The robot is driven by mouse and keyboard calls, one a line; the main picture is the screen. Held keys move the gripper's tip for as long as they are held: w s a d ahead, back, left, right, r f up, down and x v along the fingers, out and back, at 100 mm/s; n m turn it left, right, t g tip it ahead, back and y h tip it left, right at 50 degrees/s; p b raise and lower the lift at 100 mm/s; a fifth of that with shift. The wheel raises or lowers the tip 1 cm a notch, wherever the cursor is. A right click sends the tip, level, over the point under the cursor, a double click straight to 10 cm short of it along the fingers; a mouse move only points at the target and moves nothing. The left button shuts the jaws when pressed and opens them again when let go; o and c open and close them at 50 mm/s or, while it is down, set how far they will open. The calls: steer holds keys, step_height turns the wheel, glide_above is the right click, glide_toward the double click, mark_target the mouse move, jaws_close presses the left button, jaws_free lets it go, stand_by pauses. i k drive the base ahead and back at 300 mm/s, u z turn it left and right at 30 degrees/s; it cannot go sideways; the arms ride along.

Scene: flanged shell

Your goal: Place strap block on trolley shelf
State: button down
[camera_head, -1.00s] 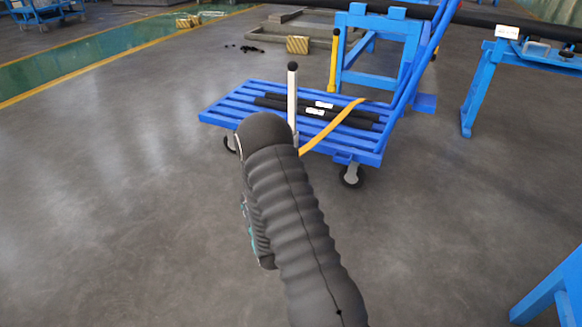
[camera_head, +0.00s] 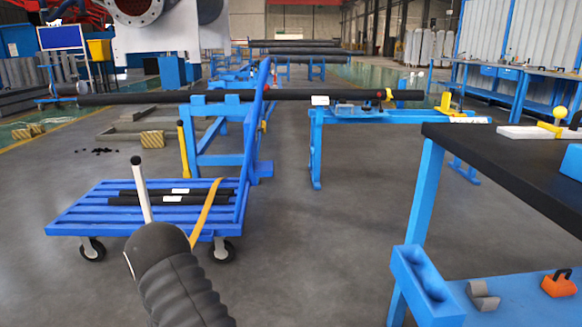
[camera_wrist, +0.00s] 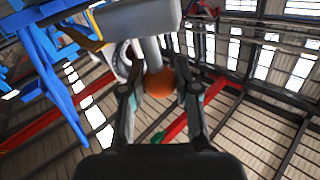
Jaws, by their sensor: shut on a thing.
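In the wrist view my gripper (camera_wrist: 160,92) has its two fingers closed around an orange ball knob. The knob is joined by a short grey stem to a pale grey block (camera_wrist: 138,18), which I take for the strap block. In the head view my dark sleeved arm hides the gripper and the block. The blue slatted trolley (camera_head: 75,217) stands just beyond my arm at the left. Its shelf carries dark tubes (camera_head: 165,196) with white labels and a yellow strap (camera_head: 207,207). Whether the block touches the shelf cannot be seen.
A pale post with a black ball top (camera_head: 141,188) rises at the trolley's near side. A blue stand (camera_head: 215,160) carries a long dark pipe (camera_head: 270,94) behind it. A black-topped bench (camera_head: 500,165) is at the right. Floor between is clear.

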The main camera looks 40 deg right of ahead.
mark_target(264, 166)
steer(key=z, duration=0.8)
steer(key=i, duration=0.7)
steer(key=u, duration=0.4)
